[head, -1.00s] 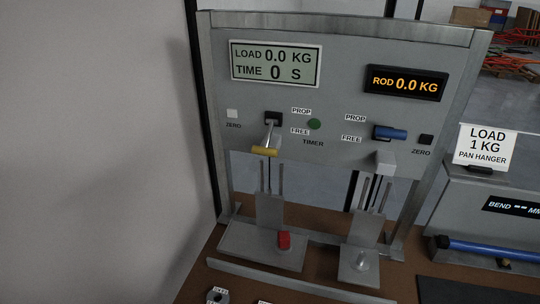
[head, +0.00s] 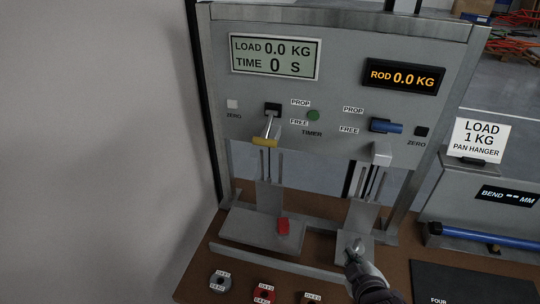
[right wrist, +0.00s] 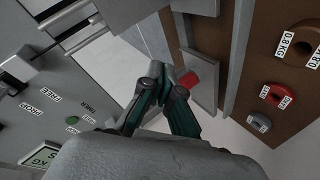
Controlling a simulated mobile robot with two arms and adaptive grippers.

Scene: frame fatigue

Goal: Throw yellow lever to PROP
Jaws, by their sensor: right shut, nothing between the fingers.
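The yellow lever (head: 265,141) is on the grey panel (head: 340,105), left of the green timer button (head: 313,115). Its metal shaft slants down from a dark pivot, and its yellow grip hangs at the level of the FREE label (head: 299,119) or lower, below the PROP label (head: 300,102). My right gripper (head: 355,250) shows at the bottom of the head view, in front of the right-hand metal base. It is shut and empty, well below and right of the lever. In the right wrist view its fingertips (right wrist: 166,72) meet. My left gripper is not seen.
A blue lever (head: 387,126) sits right of the yellow one. Below stand two metal bases, the left with a red block (head: 283,226). Ring weights (head: 264,293) lie along the front. A bend tester with a blue rod (head: 482,244) stands at right.

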